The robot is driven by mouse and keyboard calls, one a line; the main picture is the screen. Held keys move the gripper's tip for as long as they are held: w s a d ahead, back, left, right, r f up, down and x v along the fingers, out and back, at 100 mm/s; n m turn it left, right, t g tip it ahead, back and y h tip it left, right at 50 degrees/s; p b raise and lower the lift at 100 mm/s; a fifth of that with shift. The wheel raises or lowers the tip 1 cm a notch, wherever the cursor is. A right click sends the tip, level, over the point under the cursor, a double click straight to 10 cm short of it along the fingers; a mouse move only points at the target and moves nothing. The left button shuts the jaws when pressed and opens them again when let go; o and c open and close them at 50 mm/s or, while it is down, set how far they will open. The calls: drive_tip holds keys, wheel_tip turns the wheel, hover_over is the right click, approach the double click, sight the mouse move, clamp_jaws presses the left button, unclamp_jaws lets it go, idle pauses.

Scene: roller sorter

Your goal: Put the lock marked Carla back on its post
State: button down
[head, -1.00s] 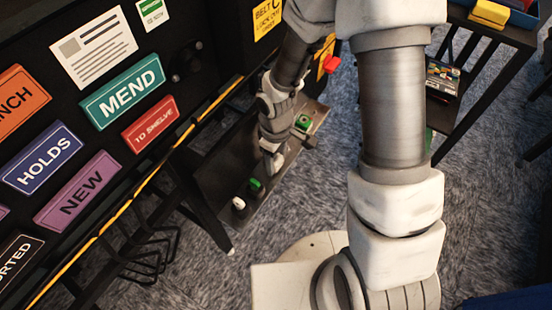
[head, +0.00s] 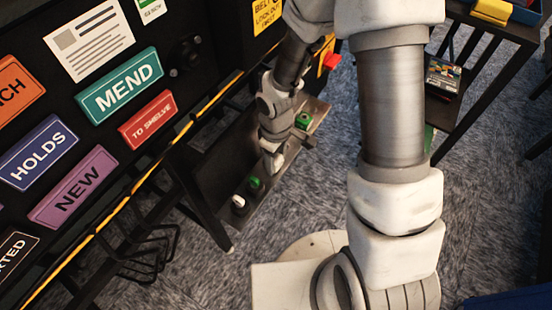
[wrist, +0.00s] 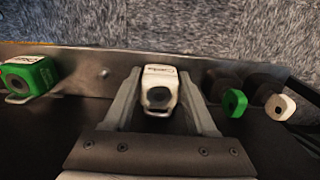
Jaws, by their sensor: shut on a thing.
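The white lock marked Carla (wrist: 160,88) is between the fingers of my gripper (wrist: 160,102) in the wrist view, with its label facing up and a dark round patch below it. My gripper is shut on it, above or at the dark ledge (wrist: 75,108). A bare metal peg (wrist: 103,72) stands out from the ledge's rail, left of the lock. In the head view my gripper (head: 274,155) is low over the ledge. Whether the lock touches the ledge or a post is not clear.
A green lock (wrist: 28,77) with a label sits on the rail at the left in the wrist view. Dark pieces with a green end (wrist: 235,103) and a white end (wrist: 280,107) stand close to the right. A black sorter panel with signs (head: 120,85) borders the ledge.

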drive_tip(key=shift+f, duration=0.15)
drive_tip(key=shift+c, duration=0.6)
unclamp_jaws()
wheel_tip(320, 180, up, 18)
drive_tip(key=p, duration=0.7)
drive_tip(key=shift+f, duration=0.25)
